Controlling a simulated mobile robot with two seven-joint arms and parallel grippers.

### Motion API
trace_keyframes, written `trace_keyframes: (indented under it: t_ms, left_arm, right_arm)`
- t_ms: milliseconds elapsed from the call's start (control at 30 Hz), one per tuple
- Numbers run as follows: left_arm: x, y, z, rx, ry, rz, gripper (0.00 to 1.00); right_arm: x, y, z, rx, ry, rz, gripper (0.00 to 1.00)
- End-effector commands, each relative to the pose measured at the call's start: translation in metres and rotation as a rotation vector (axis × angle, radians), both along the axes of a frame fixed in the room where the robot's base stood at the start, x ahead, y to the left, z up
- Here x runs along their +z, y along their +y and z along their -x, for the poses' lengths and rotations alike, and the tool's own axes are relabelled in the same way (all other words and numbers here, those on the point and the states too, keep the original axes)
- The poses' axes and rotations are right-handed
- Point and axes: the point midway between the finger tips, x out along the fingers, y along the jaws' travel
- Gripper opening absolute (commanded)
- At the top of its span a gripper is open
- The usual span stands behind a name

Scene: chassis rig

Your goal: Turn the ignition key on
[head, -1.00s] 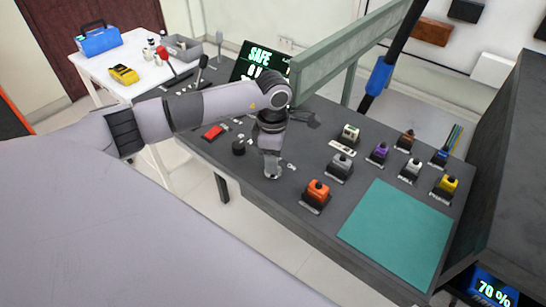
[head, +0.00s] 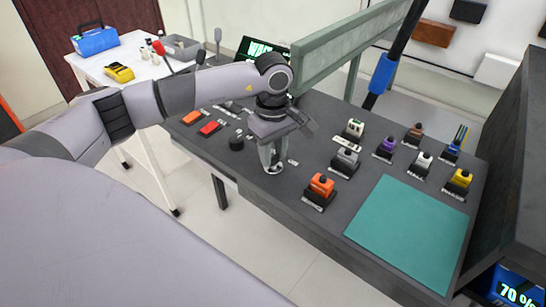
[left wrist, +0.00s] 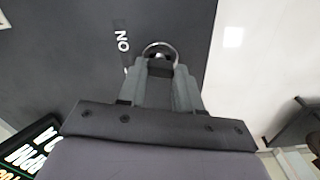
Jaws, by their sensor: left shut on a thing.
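My left gripper (head: 272,160) points down at the dark console (head: 285,205) near its front edge. In the left wrist view its fingers (left wrist: 164,75) are shut on the ignition key, with a silver ring (left wrist: 160,46) showing at the fingertips. The rest of the key and its lock are hidden by the fingers. A white label (left wrist: 122,40), reading "ON" or "NO" sideways, is beside the ring. My right gripper is not in view.
A black knob (head: 236,144) and a red switch (head: 210,128) are left of the gripper. An orange block (head: 321,185) and several other coloured blocks are to the right, beside a teal mat (head: 405,232). A green beam (head: 345,48) crosses behind.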

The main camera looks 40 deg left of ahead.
Motion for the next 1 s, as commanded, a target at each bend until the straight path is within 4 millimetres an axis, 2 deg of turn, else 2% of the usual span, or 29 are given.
trace_keyframes:
  t_ms: [100,400,1000]
  left_arm:
    - [-0.001,0.000,-0.001,-0.089,-0.005,0.002,0.04]
    - [0.000,0.000,-0.001,-0.244,-0.003,0.001,0.04]
    - [0.002,0.000,-0.001,-0.303,-0.002,0.002,0.03]
  right_arm:
    - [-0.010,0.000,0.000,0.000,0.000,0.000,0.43]
    - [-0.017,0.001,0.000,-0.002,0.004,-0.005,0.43]
    - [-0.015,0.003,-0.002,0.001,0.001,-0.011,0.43]
